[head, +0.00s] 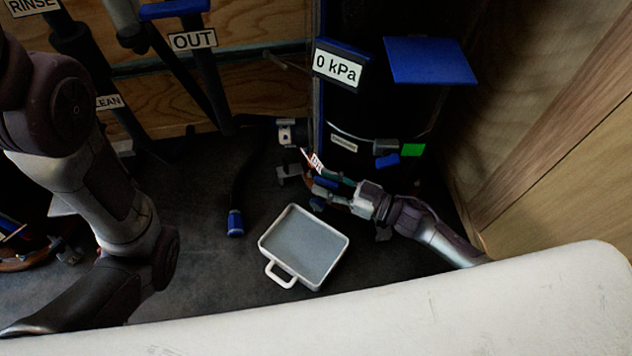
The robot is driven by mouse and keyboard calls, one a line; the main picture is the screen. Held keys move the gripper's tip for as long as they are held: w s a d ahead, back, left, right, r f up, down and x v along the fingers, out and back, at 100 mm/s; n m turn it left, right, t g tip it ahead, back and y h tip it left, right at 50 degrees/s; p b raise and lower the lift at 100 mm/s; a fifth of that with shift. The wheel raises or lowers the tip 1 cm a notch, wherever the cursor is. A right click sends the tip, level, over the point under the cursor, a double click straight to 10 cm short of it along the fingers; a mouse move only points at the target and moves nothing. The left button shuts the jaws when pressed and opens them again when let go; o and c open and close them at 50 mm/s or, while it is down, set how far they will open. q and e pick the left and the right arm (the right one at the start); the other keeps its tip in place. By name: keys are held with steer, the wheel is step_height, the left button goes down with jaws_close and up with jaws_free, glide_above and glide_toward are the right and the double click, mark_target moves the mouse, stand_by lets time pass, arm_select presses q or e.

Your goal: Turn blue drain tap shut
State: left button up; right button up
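A small blue tap handle (325,183) shows low at the front of the black filter housing, just below a small white tag (316,161) whose lettering starts with "DR". My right gripper (326,190) reaches in from the right with its fingers at this blue handle. The fingers cover part of it, and I cannot tell whether they grip it or only lie beside it. Another small blue piece (317,203) shows just below the fingers.
A grey tray (303,248) with a pale rim lies on the dark floor below the tap. A black hose with a blue end (236,223) hangs left of it. The housing (372,120) carries a "0 kPa" display (338,68) and a green marker (411,150). A wooden wall stands right.

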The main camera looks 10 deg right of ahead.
steer(key=shift+b+x, duration=0.4)
steer(key=shift+x, duration=1.05)
steer(key=shift+c, duration=0.3)
jaws_close()
